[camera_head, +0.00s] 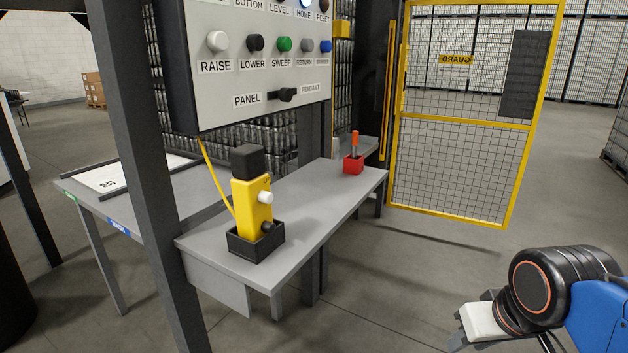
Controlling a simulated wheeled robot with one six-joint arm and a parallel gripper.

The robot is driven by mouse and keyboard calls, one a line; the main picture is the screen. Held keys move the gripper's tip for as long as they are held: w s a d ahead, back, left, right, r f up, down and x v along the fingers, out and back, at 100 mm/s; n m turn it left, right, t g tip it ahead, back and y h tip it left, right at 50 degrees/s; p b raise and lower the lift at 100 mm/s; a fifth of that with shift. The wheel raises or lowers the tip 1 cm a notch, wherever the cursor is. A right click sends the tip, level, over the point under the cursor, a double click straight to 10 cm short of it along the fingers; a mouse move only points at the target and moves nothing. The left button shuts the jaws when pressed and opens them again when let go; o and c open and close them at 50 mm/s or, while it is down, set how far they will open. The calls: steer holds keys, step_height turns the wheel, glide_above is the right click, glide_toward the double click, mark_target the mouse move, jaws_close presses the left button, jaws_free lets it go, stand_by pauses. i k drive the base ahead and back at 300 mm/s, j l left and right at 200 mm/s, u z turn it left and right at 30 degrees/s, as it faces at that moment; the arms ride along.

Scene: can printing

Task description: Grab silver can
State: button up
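Many silver cans (262,143) are stacked in rows behind the control panel and the tables, partly hidden by the panel and a dark post. No single loose silver can stands out on the tables. My arm enters at the lower right with a blue link and a black joint. The end of it that shows, with white and grey parts, seems to be my gripper (474,325). It is over the floor, well apart from the cans, and its fingers are not clear enough to tell open from shut.
A grey table (318,205) carries a yellow pendant (252,205) in a black holder and a red block (353,164). A control panel (262,75) hangs above it on a dark post (150,170). A yellow mesh gate (455,125) stands behind.

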mark_target(336, 139)
steer(key=i+l+u, duration=0.1)
steer(key=i+l, duration=0.3)
steer(key=i, duration=0.2)
steer(key=i+l+u, duration=0.15)
steer(key=i+l, duration=0.25)
steer(key=i, duration=0.2)
